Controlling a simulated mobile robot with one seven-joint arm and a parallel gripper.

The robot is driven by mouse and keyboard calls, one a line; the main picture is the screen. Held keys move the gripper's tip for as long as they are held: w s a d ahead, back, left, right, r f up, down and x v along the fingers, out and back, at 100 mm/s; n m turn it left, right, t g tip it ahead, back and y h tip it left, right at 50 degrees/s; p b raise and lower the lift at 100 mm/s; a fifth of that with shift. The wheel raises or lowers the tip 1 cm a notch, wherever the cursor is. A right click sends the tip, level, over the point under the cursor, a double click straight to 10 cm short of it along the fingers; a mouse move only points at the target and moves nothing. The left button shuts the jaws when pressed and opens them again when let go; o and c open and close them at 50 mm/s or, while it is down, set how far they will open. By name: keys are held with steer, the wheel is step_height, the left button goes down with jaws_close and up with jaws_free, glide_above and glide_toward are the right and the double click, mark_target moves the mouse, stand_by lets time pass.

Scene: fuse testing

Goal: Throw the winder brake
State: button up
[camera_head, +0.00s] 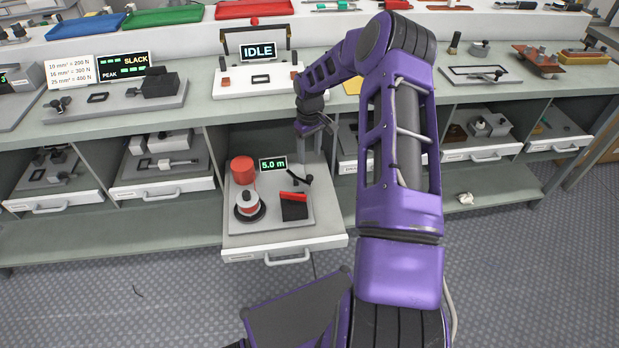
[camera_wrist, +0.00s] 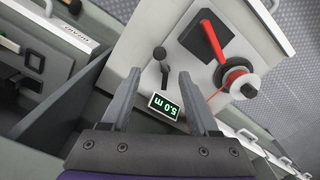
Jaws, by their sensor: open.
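The winder stands on a grey plate (camera_head: 270,216) in a pulled-out drawer. It has a small lever with a black knob (camera_wrist: 160,53), also seen in the head view (camera_head: 308,179), beside a display reading 5.0 m (camera_head: 273,164). A black block with a red arm (camera_head: 294,197) and a red-and-white reel (camera_head: 247,204) are on the same plate. I cannot tell for sure which part is the brake. My gripper (camera_wrist: 160,76) is open and empty, pointing down over the plate. In the wrist view the black-knobbed lever shows between its fingertips; contact cannot be told.
A red cylinder (camera_head: 242,168) stands at the plate's back left. The bench top (camera_head: 210,88) overhangs behind the drawer, with an IDLE display (camera_head: 257,51) on a white unit above. Other drawers (camera_head: 160,188) flank this one.

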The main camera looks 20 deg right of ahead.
mark_target(310, 177)
step_height(310, 177, down, 11)
steer(key=shift+f+b, duration=0.1)
steer(key=shift+b, duration=0.4)
jaws_close()
